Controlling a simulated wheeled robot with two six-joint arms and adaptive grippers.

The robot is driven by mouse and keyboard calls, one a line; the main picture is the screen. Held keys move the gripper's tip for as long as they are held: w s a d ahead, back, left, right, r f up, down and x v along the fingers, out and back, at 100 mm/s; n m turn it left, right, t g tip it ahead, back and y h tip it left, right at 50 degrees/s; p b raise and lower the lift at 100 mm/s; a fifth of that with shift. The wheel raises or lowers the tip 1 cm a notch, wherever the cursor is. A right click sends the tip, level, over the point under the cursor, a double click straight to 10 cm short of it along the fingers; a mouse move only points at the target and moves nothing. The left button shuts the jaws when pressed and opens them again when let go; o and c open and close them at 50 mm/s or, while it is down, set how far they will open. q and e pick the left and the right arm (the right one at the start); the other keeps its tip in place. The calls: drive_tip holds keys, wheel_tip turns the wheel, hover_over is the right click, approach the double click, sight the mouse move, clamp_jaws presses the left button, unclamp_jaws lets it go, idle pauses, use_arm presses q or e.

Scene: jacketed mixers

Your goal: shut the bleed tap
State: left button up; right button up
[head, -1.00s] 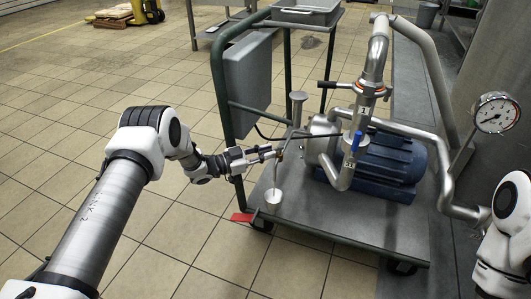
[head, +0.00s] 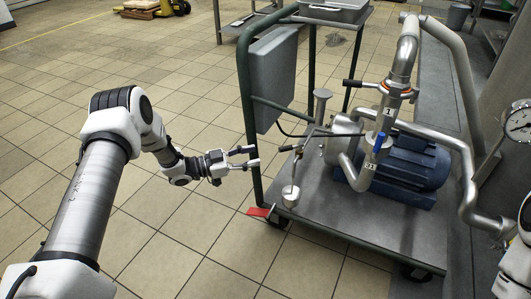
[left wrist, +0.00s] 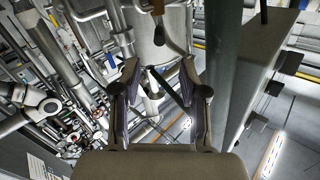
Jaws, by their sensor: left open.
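A small tap (head: 298,151), which looks like the bleed tap, sits on a thin pipe at the left of the pump on the trolley. Its short dark lever (head: 287,148) points left toward my left gripper. A small metal cup (head: 290,197) is below it. My left gripper (head: 256,156) is open and empty, with a gap between its fingertips and the lever. In the left wrist view, its two spread fingers (left wrist: 158,88) frame thin dark and bright metal parts beyond them; I cannot tell which is the tap lever. My right gripper is out of view.
The trolley (head: 345,232) carries a blue motor (head: 410,165) and steel pipes with a black-levered valve (head: 397,90) and a blue-handled valve (head: 379,142). Its green frame post (head: 247,110) stands close to my left gripper. A gauge (head: 518,120) is at right.

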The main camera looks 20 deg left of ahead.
sight(291, 149)
use_arm(q)
drive_tip(key=shift+s+a, duration=0.15)
drive_tip(key=c, duration=0.5)
drive_tip(key=d+r+t, duration=0.1)
drive_tip(key=d, duration=0.2)
drive_tip(key=d+r+t+y+p, duration=0.1)
drive_tip(key=d, duration=0.2)
drive_tip(key=d+t+y, duration=0.1)
drive_tip(key=d, duration=0.2)
drive_tip(key=shift+w+d+r, duration=0.2)
drive_tip(key=shift+w+r, duration=0.2)
clamp_jaws()
drive_tip(key=s+d+m+t+y+p, duration=0.1)
drive_tip(key=s+d+m+y+p, duration=0.15)
drive_tip(key=s+m+y, duration=0.5)
drive_tip(key=shift+w+a+f+n+y+b, duration=0.35)
drive_tip(key=shift+w+b, duration=0.7)
drive_tip(key=shift+w, duration=0.85)
drive_tip(key=shift+w+a+f+n+y+b, duration=0.2)
drive_tip(key=shift+w+f+n+y+b, duration=0.3)
drive_tip(key=shift+w+b, duration=0.95)
drive_tip(key=shift+w+a+f+n+y+b, duration=0.3)
drive_tip(key=shift+w+y+b, duration=0.3)
drive_tip(key=shift+w, duration=1.7)
